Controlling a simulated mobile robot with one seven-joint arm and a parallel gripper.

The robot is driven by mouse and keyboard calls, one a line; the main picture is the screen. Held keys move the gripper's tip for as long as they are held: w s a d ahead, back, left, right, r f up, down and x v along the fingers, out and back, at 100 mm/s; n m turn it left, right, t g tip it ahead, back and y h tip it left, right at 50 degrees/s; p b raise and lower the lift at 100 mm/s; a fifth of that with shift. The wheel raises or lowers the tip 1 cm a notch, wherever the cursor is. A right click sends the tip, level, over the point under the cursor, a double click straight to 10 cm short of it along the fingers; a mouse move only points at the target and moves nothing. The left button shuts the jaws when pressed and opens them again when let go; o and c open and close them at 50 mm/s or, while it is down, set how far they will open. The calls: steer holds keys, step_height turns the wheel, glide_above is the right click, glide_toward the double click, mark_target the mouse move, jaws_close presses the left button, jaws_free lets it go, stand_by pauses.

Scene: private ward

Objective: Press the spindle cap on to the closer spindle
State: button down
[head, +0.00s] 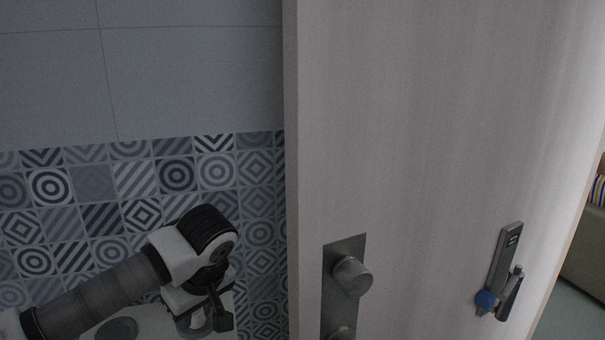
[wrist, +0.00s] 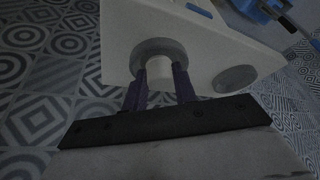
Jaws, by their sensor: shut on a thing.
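In the wrist view my gripper (wrist: 160,76) has its two dark purple fingers shut on a short pale cylinder, which I take to be the spindle cap (wrist: 155,70). Directly behind it is a round grey collar (wrist: 155,47) on a white box-like body (wrist: 195,42). I cannot tell whether the cap touches the collar, nor whether this body is the closer. A second grey disc (wrist: 234,78) sits on the body to the right. In the head view my gripper is low at the left, in front of the tiled wall, its fingertips unclear.
A pale door (head: 420,130) fills the right of the head view. It carries a metal plate with a round knob (head: 352,276) and a lever handle (head: 509,293) with a blue part (head: 486,299). A patterned tile wall (head: 140,178) is behind my arm. A blue object (wrist: 264,10) shows at the wrist view's upper right.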

steer(key=shift+r+p, duration=1.45)
steer(key=shift+r, duration=1.65)
steer(key=shift+f, duration=0.1)
